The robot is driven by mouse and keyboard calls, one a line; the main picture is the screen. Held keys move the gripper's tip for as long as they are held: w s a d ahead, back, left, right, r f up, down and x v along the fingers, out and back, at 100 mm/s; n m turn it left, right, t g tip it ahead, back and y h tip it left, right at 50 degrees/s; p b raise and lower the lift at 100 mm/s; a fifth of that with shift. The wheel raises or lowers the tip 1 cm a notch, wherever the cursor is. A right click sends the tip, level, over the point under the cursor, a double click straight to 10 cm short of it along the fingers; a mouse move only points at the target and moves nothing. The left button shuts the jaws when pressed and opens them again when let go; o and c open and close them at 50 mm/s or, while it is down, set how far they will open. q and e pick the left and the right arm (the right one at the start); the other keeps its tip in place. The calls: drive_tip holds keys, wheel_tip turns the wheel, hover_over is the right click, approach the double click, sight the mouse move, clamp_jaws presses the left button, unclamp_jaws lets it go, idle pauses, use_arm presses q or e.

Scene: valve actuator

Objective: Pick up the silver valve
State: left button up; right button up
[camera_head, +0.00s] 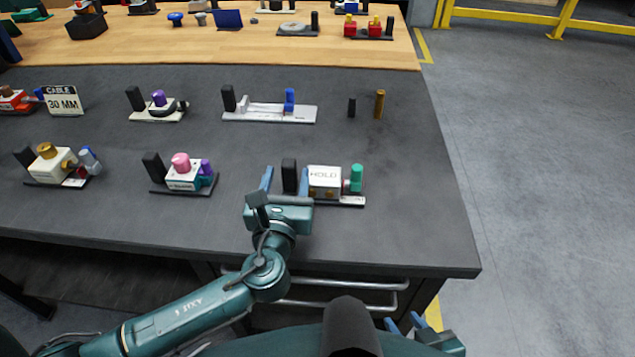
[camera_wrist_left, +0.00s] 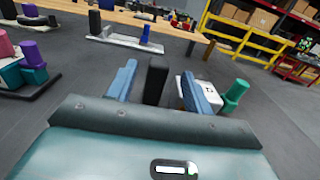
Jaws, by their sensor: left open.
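No valve is plainly silver; the pale grey-white one marked HOLD (camera_head: 324,181) sits on a flat base at the front of the dark table, with a black upright post (camera_head: 289,175) at its left and a green knob (camera_head: 356,175) at its right. My left gripper (camera_head: 286,180) is open, its blue fingers on either side of the post. In the left wrist view the post (camera_wrist_left: 156,80) stands between the fingers, with gaps visible; the right finger partly hides the white body. My right gripper (camera_head: 405,322) is low in the head view, its fingers apart and empty.
Left stand a pink-and-purple valve unit (camera_head: 182,175) and a brass-topped one (camera_head: 54,165). Behind are a blue-knobbed unit (camera_head: 270,111), a purple-topped one (camera_head: 158,106) and a brass pin (camera_head: 379,104). The dark table (camera_head: 420,215) is clear at its right front.

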sight(290, 160)
use_arm(q)
drive_tip(key=shift+w+a+f, duration=0.1)
drive_tip(key=shift+w+f, duration=0.05)
drive_tip(key=shift+w, duration=2.8)
drive_tip(key=shift+c, duration=0.5)
clamp_jaws()
